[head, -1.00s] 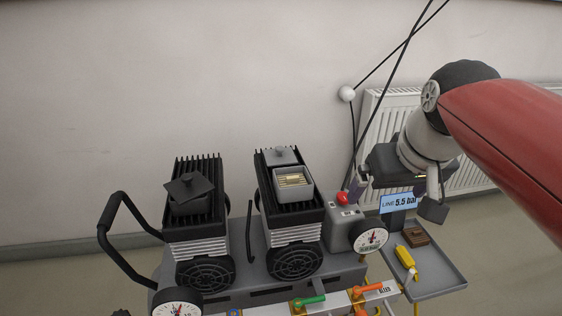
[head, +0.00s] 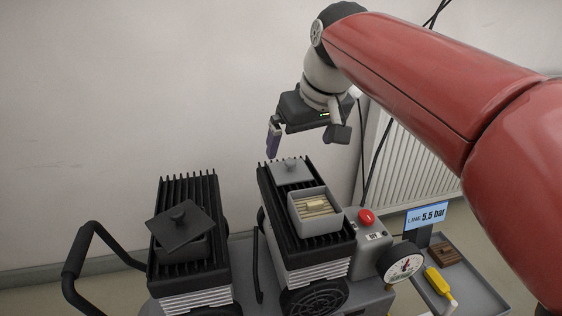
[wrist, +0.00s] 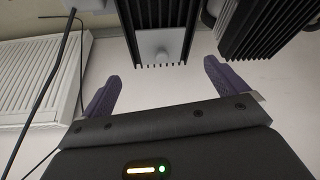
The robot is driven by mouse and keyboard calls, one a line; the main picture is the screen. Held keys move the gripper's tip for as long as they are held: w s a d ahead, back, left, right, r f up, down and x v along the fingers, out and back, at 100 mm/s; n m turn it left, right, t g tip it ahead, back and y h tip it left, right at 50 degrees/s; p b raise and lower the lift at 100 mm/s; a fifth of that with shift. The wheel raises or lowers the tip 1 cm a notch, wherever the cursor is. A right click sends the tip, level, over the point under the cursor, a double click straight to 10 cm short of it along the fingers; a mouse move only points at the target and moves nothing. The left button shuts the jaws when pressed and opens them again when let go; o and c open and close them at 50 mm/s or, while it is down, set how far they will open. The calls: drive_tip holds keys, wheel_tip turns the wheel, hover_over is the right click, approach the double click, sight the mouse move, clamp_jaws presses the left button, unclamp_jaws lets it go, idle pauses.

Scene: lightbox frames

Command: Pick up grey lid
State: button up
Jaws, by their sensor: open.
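The grey lid (head: 290,170) is a flat square plate with a small knob. It lies on the black finned top of the right-hand unit, behind an open grey box (head: 315,210) with a tan filter-like insert. In the wrist view the lid (wrist: 161,43) shows at the top, between and beyond the fingertips. My gripper (head: 302,145) is open and empty, above and behind the lid, apart from it. Its purple fingers also show in the wrist view (wrist: 160,75). A darker square lid (head: 183,226) with a knob sits askew on a box on the left-hand unit.
A red button (head: 366,217) on a grey box and a round gauge (head: 401,262) stand right of the units. A tray (head: 478,282) at the right holds a yellow object and a brown block. The wall and radiator (head: 408,165) are behind.

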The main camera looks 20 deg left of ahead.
sight(292, 163)
drive_tip(key=x, duration=0.3)
drive_tip(key=b+x, duration=0.1)
drive_tip(key=x, duration=0.3)
drive_tip(key=shift+a+f, duration=0.2)
drive_tip(key=shift+a, duration=0.1)
drive_tip(key=c, duration=1)
